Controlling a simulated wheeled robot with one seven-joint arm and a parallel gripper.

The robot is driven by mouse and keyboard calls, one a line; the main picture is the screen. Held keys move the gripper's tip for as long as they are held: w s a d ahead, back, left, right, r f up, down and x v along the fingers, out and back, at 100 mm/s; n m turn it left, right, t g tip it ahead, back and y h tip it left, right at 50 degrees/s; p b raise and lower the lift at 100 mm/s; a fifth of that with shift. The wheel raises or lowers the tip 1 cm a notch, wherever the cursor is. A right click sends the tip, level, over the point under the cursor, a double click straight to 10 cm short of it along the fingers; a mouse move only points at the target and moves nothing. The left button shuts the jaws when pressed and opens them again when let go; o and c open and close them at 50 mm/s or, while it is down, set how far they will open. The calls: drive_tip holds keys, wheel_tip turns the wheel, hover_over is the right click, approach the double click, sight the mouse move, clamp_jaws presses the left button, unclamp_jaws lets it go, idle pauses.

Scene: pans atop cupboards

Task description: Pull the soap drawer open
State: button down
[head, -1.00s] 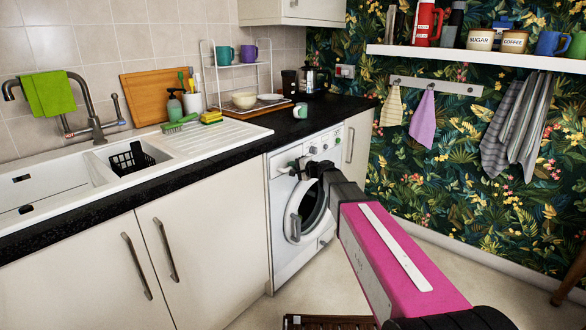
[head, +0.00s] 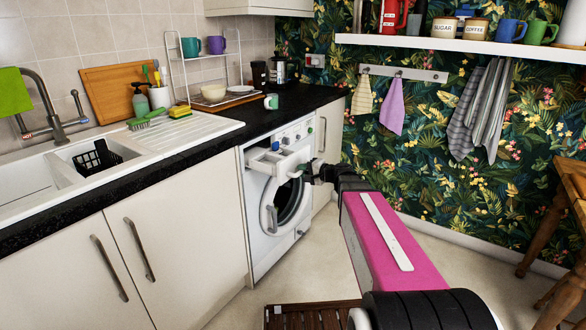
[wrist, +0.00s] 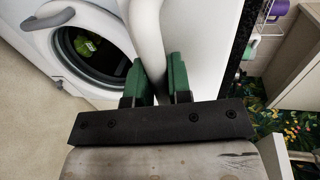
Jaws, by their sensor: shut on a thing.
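The white washing machine (head: 262,250) stands under the black worktop. Its soap drawer (head: 277,162) sticks out from the upper left of its front, open, with the hollow inside showing. My gripper (head: 304,172) is at the drawer's front edge. In the wrist view, the green fingers of my gripper (wrist: 155,78) are on either side of a curved white part of the drawer (wrist: 149,35), shut on it. The round door (head: 290,205) of the machine is below the drawer and looks closed; a green thing shows behind its glass in the wrist view.
The worktop (head: 300,106) runs above the machine, with a small mug (head: 271,102) near its edge. Cupboard doors (head: 185,240) are at the left. A brown slatted mat (head: 315,316) lies on the floor. A wooden table (head: 575,190) stands at the right.

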drive_tip(key=shift+v, duration=0.85)
drive_tip(key=shift+f, duration=0.2)
drive_tip(key=c, duration=1.1)
unclamp_jaws()
drive_tip(key=shift+o, duration=0.2)
drive_tip(key=shift+d, duration=0.1)
drive_tip(key=v, duration=1)
drive_tip(key=shift+s+d, duration=0.2)
drive_tip(key=shift+d, duration=0.05)
